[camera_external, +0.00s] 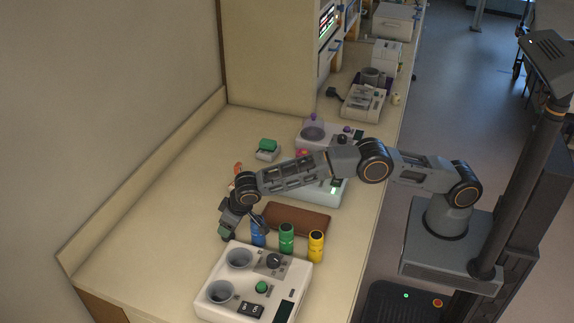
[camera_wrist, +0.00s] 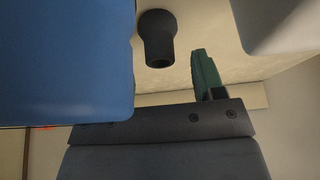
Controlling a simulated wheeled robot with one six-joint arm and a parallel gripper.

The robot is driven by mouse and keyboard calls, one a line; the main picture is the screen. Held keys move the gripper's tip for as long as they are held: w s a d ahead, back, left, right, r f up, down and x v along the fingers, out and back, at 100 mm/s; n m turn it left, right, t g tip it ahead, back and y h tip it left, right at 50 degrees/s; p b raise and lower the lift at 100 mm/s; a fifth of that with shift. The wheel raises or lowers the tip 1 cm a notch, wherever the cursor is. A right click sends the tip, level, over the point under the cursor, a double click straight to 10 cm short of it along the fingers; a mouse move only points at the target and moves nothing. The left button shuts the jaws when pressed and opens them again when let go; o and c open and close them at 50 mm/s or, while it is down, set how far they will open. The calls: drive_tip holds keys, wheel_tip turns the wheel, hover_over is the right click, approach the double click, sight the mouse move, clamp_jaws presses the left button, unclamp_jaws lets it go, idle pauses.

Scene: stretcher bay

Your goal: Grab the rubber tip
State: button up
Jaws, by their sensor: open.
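The rubber tip (camera_wrist: 157,38) is a dark, flared, hollow piece on the cream counter, ahead of my gripper in the wrist view. I cannot make it out in the external view, where my arm and gripper may hide it. My gripper (camera_external: 243,230) is open and low over the counter, left of the blue cylinder. One green finger (camera_wrist: 205,72) shows in the wrist view, to the right of the tip and apart from it. The other finger is hidden there by a large blue shape.
A blue cylinder (camera_external: 258,236) stands close beside my gripper, with green (camera_external: 287,238) and yellow (camera_external: 316,246) ones to its right. A white device with cups (camera_external: 240,283) stands in front. A brown tray (camera_external: 300,219) lies behind. The counter's left side is clear.

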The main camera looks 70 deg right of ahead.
drive_tip(key=shift+x, duration=1.25)
drive_tip(key=shift+c, duration=0.3)
drive_tip(key=c, duration=0.9)
